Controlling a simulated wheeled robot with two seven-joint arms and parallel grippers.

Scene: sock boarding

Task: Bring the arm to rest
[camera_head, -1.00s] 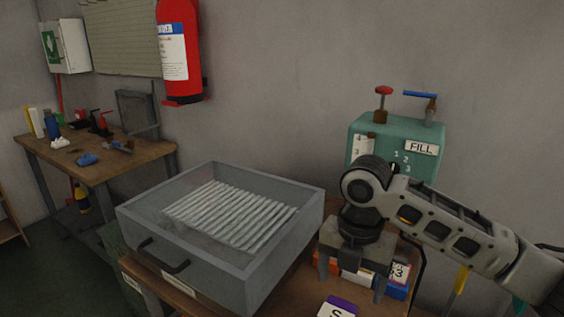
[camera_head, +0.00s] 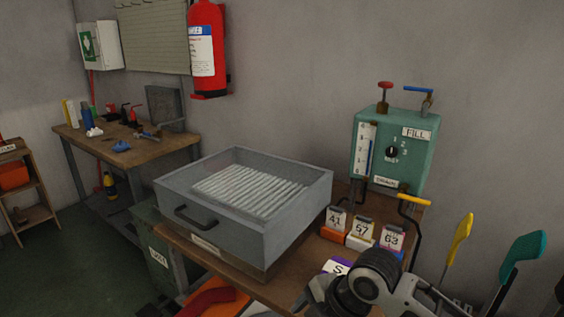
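My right arm (camera_head: 375,283) is at the bottom right, in front of the table edge. Its gripper is at the bottom edge of the picture, mostly cut off, so I cannot see whether its fingers are open or shut. My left gripper is not in view.
A grey tray with a ribbed insert (camera_head: 212,225) stands on the wooden table. Yellow (camera_head: 460,232) and teal (camera_head: 527,247) paddles stand at the right.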

